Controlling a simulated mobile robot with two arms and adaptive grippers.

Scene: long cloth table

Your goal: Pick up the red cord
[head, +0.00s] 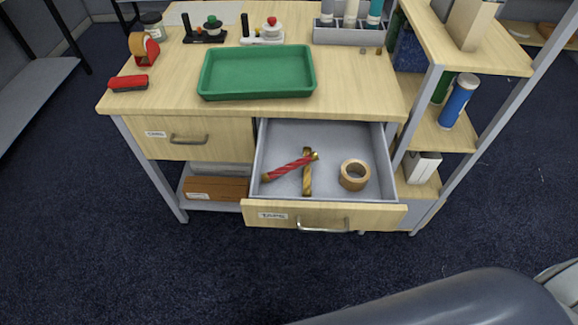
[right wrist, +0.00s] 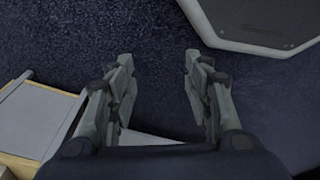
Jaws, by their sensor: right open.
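The red cord (head: 286,168) lies in the open drawer (head: 348,130), in the head view. It is a short twisted length with gold-coloured ends, lying at a slant. Its right end crosses the upper part of a similar yellow cord (head: 307,182). My right gripper (right wrist: 160,92) shows in the right wrist view, open and empty above the dark carpet, away from the cord. My left gripper is not in view; a dark grey part of my body fills the lower right of the head view.
A roll of tape (head: 354,175) lies right of the cords in the drawer. The drawer front (head: 265,215) sticks out from the desk. A green tray (head: 257,72) is on the desktop. A shelf unit (head: 440,130) stands close on the right. The carpet (head: 120,260) in front is clear.

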